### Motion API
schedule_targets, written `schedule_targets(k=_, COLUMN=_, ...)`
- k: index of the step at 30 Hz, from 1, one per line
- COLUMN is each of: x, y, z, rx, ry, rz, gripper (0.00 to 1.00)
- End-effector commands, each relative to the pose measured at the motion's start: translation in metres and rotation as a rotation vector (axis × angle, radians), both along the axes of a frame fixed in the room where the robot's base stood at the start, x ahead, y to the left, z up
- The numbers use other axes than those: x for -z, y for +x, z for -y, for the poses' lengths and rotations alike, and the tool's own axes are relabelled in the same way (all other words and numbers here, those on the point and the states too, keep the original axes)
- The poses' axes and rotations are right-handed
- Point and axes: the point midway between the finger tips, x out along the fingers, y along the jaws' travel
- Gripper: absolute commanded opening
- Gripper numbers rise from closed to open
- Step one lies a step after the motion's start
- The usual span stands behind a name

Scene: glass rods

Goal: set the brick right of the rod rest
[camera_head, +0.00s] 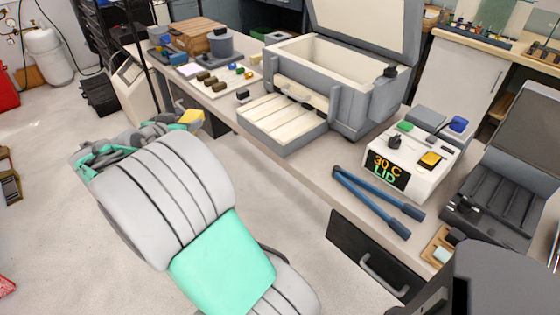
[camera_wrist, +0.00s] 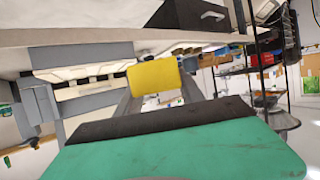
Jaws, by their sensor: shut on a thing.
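A yellow brick (camera_head: 191,117) is held at the end of my arm, in front of the long bench and apart from it. My gripper (camera_head: 186,124) is shut on the brick, which also shows between its two fingers in the wrist view (camera_wrist: 154,77). Arm links partly hide the fingers in the head view. I cannot say for sure which thing is the rod rest. Small dark brown blocks (camera_head: 211,81) stand on a pale board (camera_head: 228,88) on the bench, and they may be part of it.
A large grey box with an open lid (camera_head: 345,70) stands mid-bench, its front tray (camera_head: 283,118) near the edge. A white lid heater (camera_head: 412,160) and a blue long-handled tool (camera_head: 375,200) lie to the right.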

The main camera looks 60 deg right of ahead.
Motion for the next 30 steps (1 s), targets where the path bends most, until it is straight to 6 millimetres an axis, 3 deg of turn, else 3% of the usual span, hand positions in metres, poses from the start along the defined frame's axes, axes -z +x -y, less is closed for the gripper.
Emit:
schedule_targets(k=1, x=0.002, y=-0.024, z=0.032, rx=0.099, ry=-0.001, rz=0.004, gripper=0.0)
schedule_targets(k=3, x=-0.005, y=-0.059, z=0.068, rx=0.224, ry=-0.002, rz=0.004, gripper=0.0)
schedule_targets(k=6, x=-0.012, y=-0.11, z=0.109, rx=0.389, ry=-0.002, rz=0.004, gripper=0.0)
schedule_targets(k=9, x=-0.018, y=-0.155, z=0.136, rx=0.515, ry=-0.002, rz=0.003, gripper=0.0)
schedule_targets(k=12, x=-0.022, y=-0.186, z=0.151, rx=0.599, ry=-0.002, rz=0.002, gripper=0.0)
schedule_targets(k=18, x=-0.02, y=-0.22, z=0.16, rx=0.654, ry=-0.003, rz=0.0, gripper=0.0)
schedule_targets(k=27, x=0.015, y=-0.301, z=0.164, rx=0.654, ry=-0.003, rz=0.0, gripper=0.0)
schedule_targets(k=30, x=0.039, y=-0.316, z=0.166, rx=0.651, ry=0.0, rz=-0.003, gripper=0.0)
